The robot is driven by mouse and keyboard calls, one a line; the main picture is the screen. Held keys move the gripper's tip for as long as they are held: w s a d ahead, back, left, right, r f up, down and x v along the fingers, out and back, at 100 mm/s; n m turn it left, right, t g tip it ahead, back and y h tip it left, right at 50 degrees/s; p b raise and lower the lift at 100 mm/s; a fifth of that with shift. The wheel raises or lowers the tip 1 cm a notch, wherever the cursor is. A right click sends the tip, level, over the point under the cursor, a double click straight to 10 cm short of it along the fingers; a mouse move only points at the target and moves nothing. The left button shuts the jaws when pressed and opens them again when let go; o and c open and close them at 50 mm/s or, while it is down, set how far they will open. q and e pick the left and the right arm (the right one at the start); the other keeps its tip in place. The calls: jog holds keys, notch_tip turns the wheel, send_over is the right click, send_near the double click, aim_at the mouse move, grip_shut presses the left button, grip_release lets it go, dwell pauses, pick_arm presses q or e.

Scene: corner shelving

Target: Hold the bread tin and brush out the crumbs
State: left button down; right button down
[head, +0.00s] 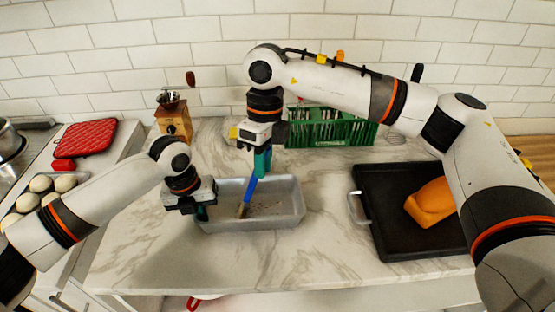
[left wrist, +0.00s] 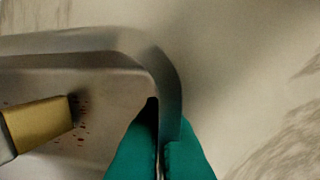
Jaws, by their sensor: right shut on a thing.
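The grey metal bread tin (head: 284,222) stands on the marble counter, with dark crumbs on its floor. My left gripper (head: 202,213) is at the tin's left end. In the left wrist view its teal fingers (left wrist: 160,160) are closed on the wall of the tin (left wrist: 120,48), near a corner. My right gripper (head: 262,163) is above the tin, shut on the blue handle of the brush (head: 250,187). The brush slants down into the tin, its bristles low near the crumbs. The tan bristle end also shows in the left wrist view (left wrist: 38,125), beside reddish crumbs.
A black tray (head: 384,228) with an orange-brown loaf (head: 431,202) lies to the right. A green crate (head: 333,128) and a wooden grinder (head: 174,120) stand behind. A red quilted pad (head: 85,139) and pale buns (head: 41,184) are at the left. Counter in front of the tin is clear.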

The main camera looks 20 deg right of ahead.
jog(key=shift+w+a, duration=0.15)
jog(key=shift+a, duration=0.65)
jog(key=shift+w+a, duration=0.15)
jog(key=shift+a, duration=0.6)
jog(key=shift+w+d, duration=0.15)
jog(key=shift+w, duration=0.5)
jog(key=shift+w+d, duration=0.15)
jog(key=shift+w, duration=0.45)
jog(key=s+d, duration=0.1)
jog(key=d, duration=0.5)
jog(key=shift+s+d, duration=0.25)
jog(key=shift+d, duration=0.1)
